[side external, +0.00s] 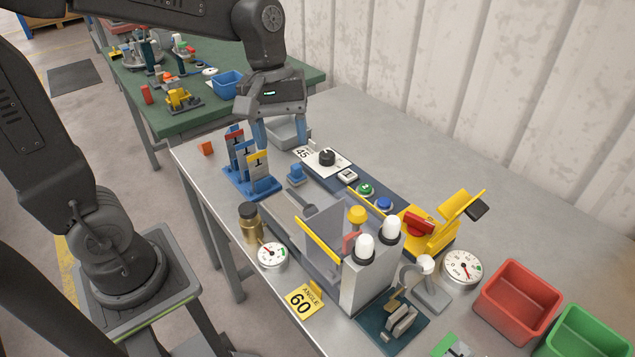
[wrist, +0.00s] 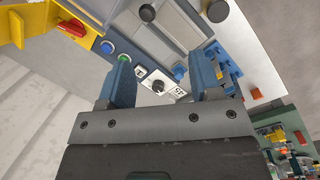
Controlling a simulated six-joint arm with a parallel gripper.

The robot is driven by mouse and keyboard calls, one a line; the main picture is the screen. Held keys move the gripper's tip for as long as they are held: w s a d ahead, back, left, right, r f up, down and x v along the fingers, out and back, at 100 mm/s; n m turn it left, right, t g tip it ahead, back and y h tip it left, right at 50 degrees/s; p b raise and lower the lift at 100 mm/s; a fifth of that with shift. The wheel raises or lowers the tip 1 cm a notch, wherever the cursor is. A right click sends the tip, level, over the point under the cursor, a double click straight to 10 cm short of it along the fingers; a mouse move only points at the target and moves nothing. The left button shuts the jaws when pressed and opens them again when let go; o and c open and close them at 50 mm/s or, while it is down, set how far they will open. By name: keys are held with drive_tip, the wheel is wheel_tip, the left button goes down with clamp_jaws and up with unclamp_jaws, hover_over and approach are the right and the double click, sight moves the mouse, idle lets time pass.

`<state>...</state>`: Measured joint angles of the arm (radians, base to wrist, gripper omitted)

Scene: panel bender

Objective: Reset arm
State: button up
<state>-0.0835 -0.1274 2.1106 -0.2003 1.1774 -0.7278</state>
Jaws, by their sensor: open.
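My gripper (side external: 283,133) is open and empty, with blue fingers pointing down above the back part of the grey table. In the wrist view its two fingers (wrist: 163,88) stand wide apart with nothing between them. The panel bender (side external: 340,245) stands on the table in front of it, with a clear guard and a yellow bar. Its control panel has a black knob (side external: 327,158), a green button (side external: 365,189) and a blue button (side external: 384,203). The knob also shows between the fingers in the wrist view (wrist: 158,86).
A blue rack (side external: 252,188) with upright tools stands left of the bender. A grey tray (side external: 290,132) lies behind my gripper. A yellow lever unit with a red part (side external: 420,225), a dial gauge (side external: 462,267), a red bin (side external: 517,300) and a green bin (side external: 580,335) are at right.

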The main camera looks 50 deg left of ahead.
drive_tip(key=s+r+m+t+y, duration=0.1)
drive_tip(key=s+m+t+y, duration=0.1)
drive_tip(key=s+m+t, duration=0.3)
drive_tip(key=shift+s+a+r+m+t, duration=0.2)
drive_tip(key=shift+s+a+m+t, duration=0.1)
drive_tip(key=shift+s+m, duration=2.15)
